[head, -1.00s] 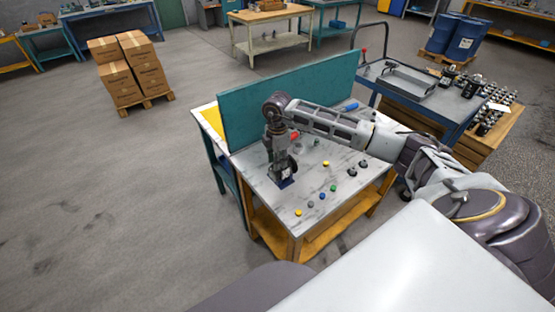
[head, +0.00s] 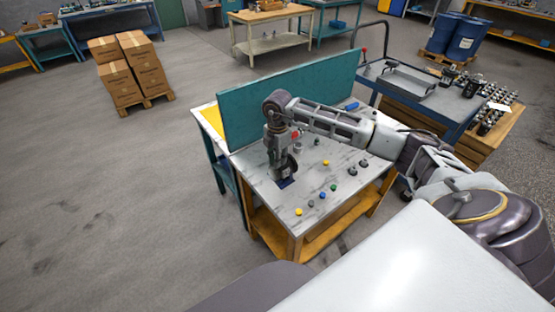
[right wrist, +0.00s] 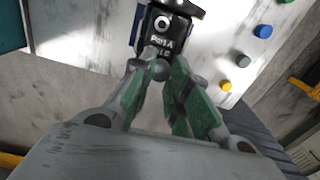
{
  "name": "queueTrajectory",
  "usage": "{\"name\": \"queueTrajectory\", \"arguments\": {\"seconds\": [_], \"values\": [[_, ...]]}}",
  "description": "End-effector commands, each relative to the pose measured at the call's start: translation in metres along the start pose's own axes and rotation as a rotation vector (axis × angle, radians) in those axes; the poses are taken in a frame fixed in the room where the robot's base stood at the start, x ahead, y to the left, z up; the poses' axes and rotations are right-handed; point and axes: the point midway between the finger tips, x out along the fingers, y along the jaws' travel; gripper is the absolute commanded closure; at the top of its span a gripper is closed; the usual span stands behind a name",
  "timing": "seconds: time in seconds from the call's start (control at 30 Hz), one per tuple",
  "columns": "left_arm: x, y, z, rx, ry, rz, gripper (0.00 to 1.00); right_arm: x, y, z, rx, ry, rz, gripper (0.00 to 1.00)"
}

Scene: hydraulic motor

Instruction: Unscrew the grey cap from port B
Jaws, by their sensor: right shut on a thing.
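The hydraulic motor (right wrist: 163,22) is a dark block at the top of the right wrist view, with a round fitting and a label that seems to read "PORT A". In the head view it is mostly hidden behind my right gripper; a dark blue part (head: 287,184) shows on the worktable. My right gripper (right wrist: 161,72) points at the motor. Its green-padded fingers are shut on a small grey cap (right wrist: 161,70) right beside the motor's face. I cannot tell whether the cap is still threaded in. My left gripper is not in view.
Loose caps lie on the marble-look worktable (head: 262,166): yellow (right wrist: 225,86), grey (right wrist: 243,61) and blue (right wrist: 262,31), plus green and black ones. A teal panel (head: 290,100) stands along the back. A blue cart (head: 430,105) stands to the right.

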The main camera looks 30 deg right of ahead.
Motion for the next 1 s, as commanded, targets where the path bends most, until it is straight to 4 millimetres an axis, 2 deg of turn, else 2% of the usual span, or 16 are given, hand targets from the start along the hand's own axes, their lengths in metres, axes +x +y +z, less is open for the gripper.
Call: {"name": "queueTrajectory", "arguments": {"seconds": [0.5, 1.0], "values": [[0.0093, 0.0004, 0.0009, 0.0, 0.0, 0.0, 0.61, -0.0003, 0.0, 0.0002, -0.285, 0.001, 0.0, 1.0], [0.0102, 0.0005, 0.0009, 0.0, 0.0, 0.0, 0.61, -0.0008, 0.0001, 0.0002, -0.326, 0.0, 0.0, 1.0]]}}
